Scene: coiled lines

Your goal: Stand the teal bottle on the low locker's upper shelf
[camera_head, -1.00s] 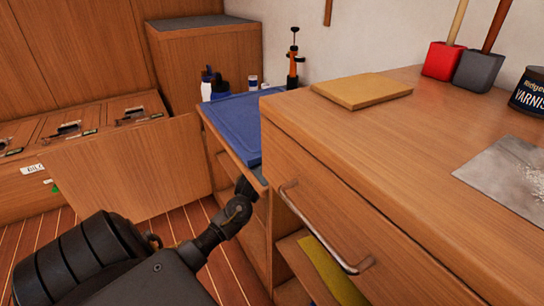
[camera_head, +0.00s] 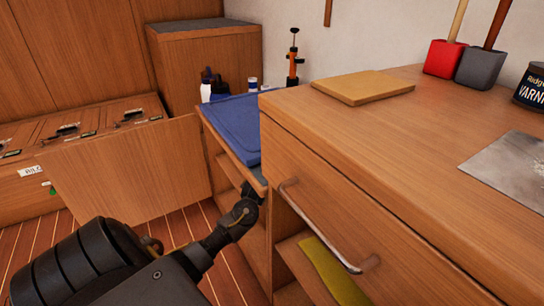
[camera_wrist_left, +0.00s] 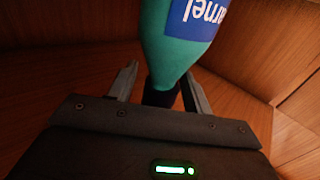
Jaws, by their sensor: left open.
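The teal bottle (camera_wrist_left: 178,50) shows only in the left wrist view, with a blue label and a dark neck end pointing toward my left gripper (camera_wrist_left: 160,88). The gripper is open, with one finger on each side of the dark neck; I cannot tell whether either touches it. In the head view, my left wrist reaches in at the front of the low locker (camera_head: 262,222), and the fingers and bottle are hidden inside. The low locker's shelf openings show partly below the blue board. Wooden walls surround the bottle. My right gripper is not in view.
A blue board (camera_head: 235,125) lies on the low locker's top. An open wooden door panel (camera_head: 130,170) stands at left. The drawer cabinet with a metal handle (camera_head: 320,230) is close on the right. A yellow board (camera_head: 362,88) lies on the cabinet.

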